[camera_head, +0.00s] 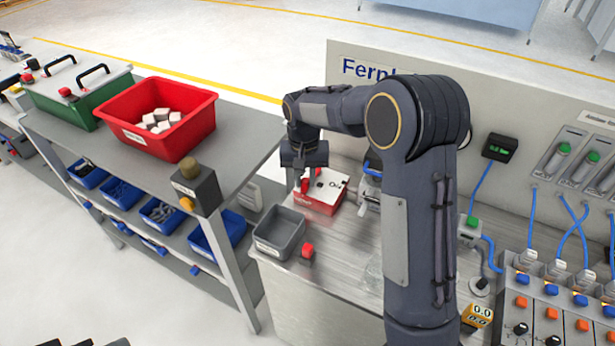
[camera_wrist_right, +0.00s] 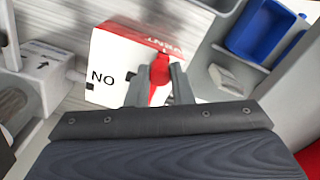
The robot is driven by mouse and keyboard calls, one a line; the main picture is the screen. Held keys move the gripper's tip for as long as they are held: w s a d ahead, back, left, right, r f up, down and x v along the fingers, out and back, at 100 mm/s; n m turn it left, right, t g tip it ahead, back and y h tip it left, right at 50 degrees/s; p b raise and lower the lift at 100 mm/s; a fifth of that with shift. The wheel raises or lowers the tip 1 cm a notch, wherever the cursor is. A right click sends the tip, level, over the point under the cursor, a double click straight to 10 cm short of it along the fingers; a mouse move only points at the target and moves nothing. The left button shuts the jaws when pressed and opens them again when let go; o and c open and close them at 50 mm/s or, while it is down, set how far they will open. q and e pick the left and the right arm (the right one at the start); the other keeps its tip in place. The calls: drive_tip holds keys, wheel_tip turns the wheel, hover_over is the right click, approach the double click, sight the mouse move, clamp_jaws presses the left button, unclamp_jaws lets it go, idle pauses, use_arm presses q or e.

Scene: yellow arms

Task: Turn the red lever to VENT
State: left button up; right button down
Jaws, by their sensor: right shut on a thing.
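A red and white box (camera_head: 324,198) stands on the metal bench, partly behind my right arm. In the right wrist view the white face of the box (camera_wrist_right: 108,62) shows black letters "NO" and a black mark. A red side at its top edge carries white lettering that looks like "VENT". The red lever (camera_wrist_right: 160,72) sits at the right edge of the white face, near that lettering. My right gripper (camera_wrist_right: 165,82) is shut on the lever, a finger on each side; in the head view the gripper (camera_head: 304,180) is over the box. My left gripper is not in view.
A side table holds a red crate (camera_head: 155,118) with pale blocks. At right are a panel with blue cables (camera_head: 478,190) and rows of coloured buttons.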

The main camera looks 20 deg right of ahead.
sight(304, 180)
drive_tip(key=shift+w+r, duration=0.1)
idle(0.3)
drive_tip(key=c, duration=1.3)
unclamp_jaws()
wheel_tip(304, 180, up, 8)
drive_tip(key=shift+a+f, duration=0.1)
drive_tip(key=shift+f, duration=0.05)
